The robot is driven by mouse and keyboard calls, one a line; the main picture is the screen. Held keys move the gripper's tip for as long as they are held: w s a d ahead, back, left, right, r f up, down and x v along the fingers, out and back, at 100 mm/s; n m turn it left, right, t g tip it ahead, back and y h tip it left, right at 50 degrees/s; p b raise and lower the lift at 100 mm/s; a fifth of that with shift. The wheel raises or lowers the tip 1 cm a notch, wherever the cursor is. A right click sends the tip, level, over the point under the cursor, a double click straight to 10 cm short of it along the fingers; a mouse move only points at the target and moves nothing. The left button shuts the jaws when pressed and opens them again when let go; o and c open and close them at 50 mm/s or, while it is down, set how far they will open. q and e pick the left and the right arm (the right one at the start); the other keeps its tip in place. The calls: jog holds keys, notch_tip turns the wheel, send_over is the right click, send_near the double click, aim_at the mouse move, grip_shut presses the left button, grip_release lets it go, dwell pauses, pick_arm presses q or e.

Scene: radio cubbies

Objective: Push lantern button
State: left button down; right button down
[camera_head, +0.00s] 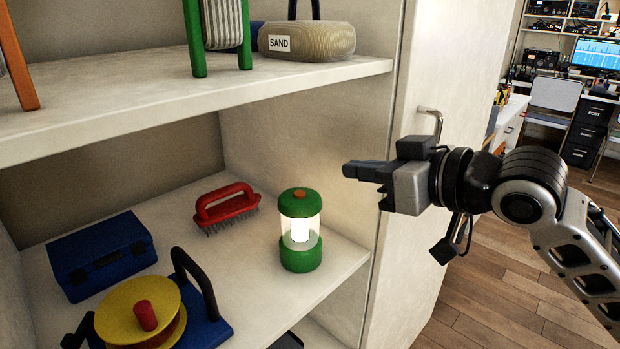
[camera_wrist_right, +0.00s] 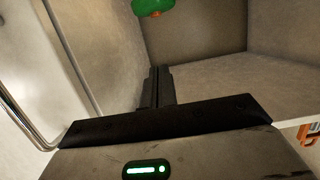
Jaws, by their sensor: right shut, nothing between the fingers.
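The lantern (camera_head: 300,231) stands upright on the middle shelf near its right front edge, with a green top and base and a glowing white middle. Its orange button (camera_head: 300,194) is on top. In the right wrist view the green lantern top (camera_wrist_right: 152,6) with a bit of orange shows at the upper edge. My right gripper (camera_head: 346,170) is shut and empty. It is to the right of the lantern and higher in the picture, apart from it, with its fingers pointing left. My left gripper is not in view.
A red brush (camera_head: 227,206), a blue case (camera_head: 101,254) and a yellow reel (camera_head: 138,312) share the shelf (camera_head: 262,296). The upper shelf (camera_head: 200,88) holds a sandbag (camera_head: 306,41). A cabinet side with a metal handle (camera_head: 431,114) stands behind my right gripper.

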jog(key=s, duration=0.1)
jog(key=p, duration=0.1)
send_over(311, 201)
jog(key=shift+s+f, duration=0.1)
jog(key=shift+f, duration=0.8)
notch_tip(311, 201, down, 4)
jog(key=shift+r, duration=0.25)
jog(key=shift+f, duration=0.45)
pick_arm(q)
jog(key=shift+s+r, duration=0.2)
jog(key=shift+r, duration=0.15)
